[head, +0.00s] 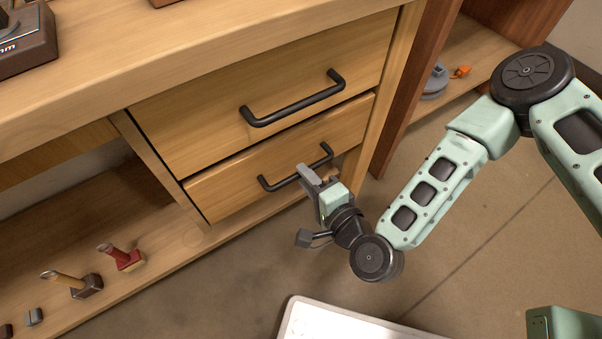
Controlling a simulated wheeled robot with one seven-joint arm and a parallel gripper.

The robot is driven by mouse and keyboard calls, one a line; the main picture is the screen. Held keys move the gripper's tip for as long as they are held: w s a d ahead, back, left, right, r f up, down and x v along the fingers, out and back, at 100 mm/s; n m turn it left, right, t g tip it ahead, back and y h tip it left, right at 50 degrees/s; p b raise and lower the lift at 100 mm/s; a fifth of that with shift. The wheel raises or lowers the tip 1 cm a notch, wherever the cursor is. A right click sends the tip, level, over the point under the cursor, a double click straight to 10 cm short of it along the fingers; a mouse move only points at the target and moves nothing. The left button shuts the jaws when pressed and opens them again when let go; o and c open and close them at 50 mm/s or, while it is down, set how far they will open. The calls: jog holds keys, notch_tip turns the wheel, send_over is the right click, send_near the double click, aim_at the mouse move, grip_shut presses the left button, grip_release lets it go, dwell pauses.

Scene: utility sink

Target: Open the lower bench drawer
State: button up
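The lower bench drawer (225,189) is a light wood front with a black bar handle (280,181), below the upper drawer (200,118) in the wooden bench. Its front looks about flush with the bench; I cannot tell whether it stands slightly out. My gripper (318,176) is at the right part of the lower handle. One grey finger shows over the handle there. The other finger is mostly hidden, so I cannot tell whether the fingers are apart or closed on the bar.
The upper drawer has its own black handle (292,105). Hammers (85,286) lie on the low shelf (150,235) at left. A dark wood shelf unit (412,95) stands right of the bench. A white-topped object (340,322) is at the bottom. Floor in front of the drawers is mostly clear.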

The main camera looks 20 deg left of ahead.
jog(key=shift+x, duration=1.35)
grip_shut()
